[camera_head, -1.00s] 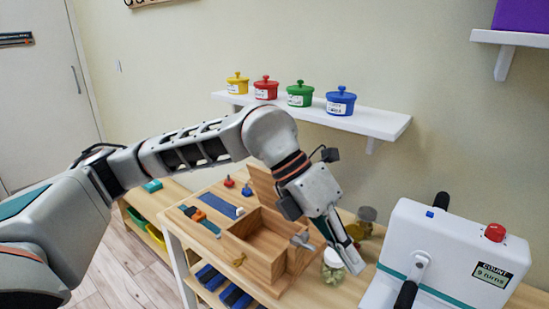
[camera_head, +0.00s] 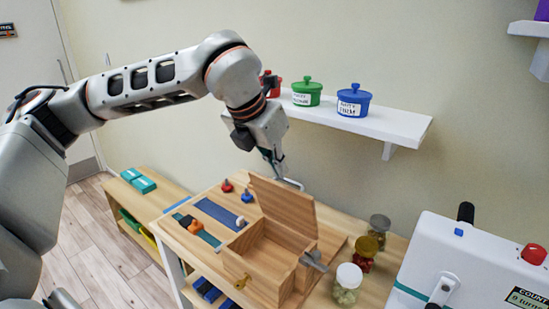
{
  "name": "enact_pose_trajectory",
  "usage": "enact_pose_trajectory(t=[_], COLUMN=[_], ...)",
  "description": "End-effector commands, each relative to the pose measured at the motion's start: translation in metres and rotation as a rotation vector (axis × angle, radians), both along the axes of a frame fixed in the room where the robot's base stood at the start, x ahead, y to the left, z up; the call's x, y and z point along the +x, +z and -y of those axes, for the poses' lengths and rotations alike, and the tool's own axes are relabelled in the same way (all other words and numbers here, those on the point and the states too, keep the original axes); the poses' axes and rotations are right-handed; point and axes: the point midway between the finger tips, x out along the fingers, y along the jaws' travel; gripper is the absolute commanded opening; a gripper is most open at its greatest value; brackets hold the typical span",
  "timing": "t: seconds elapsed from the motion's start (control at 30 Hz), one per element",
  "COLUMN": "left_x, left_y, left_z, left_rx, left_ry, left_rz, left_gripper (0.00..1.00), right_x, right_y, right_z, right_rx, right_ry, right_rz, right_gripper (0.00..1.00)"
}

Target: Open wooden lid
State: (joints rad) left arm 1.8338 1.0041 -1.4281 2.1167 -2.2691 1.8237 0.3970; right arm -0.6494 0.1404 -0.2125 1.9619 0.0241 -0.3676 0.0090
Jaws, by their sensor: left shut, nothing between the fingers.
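The wooden box (camera_head: 236,272) stands on the wooden table, its inside visible from above. Its wooden lid (camera_head: 280,207) stands raised along the back edge of the box, roughly upright. A small brass-coloured latch (camera_head: 242,282) is on the front and a grey metal handle (camera_head: 314,261) is on the right side. My left gripper (camera_head: 288,183) is above and behind the lid's top edge, shut and empty. Its fingertips are partly hidden, and I cannot tell whether they touch the lid. My right gripper is not in view.
Jars (camera_head: 347,283) stand right of the box, and a white crank device (camera_head: 460,262) is at the far right. Small red and blue weights (camera_head: 246,196) and a blue strip (camera_head: 218,213) lie left. A wall shelf (camera_head: 390,124) with coloured pots is behind.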

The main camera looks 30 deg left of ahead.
Motion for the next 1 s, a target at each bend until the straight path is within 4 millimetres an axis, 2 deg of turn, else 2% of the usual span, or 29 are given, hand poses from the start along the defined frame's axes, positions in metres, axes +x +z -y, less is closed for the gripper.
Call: enact_pose_trajectory(t=[0.03,0.2,0.4,0.8,1.0], left_x=[0.004,0.016,0.023,0.024,0.036], left_y=[-0.009,-0.030,-0.042,-0.042,-0.036], left_z=[0.001,0.003,0.004,0.004,0.007], left_rx=[0.001,0.000,-0.001,0.000,0.010], left_ry=[-0.001,-0.002,0.000,0.000,0.001], left_rz=[-0.004,-0.002,0.000,-0.003,-0.066], left_gripper=[0.00,0.00,0.00,0.00,0.00], right_x=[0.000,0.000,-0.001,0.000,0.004], right_y=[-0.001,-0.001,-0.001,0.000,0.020], right_z=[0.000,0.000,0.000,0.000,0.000], right_rx=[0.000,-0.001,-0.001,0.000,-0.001], right_ry=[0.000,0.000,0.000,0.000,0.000], right_rz=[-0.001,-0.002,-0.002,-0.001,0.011], right_gripper=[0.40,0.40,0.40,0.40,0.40])
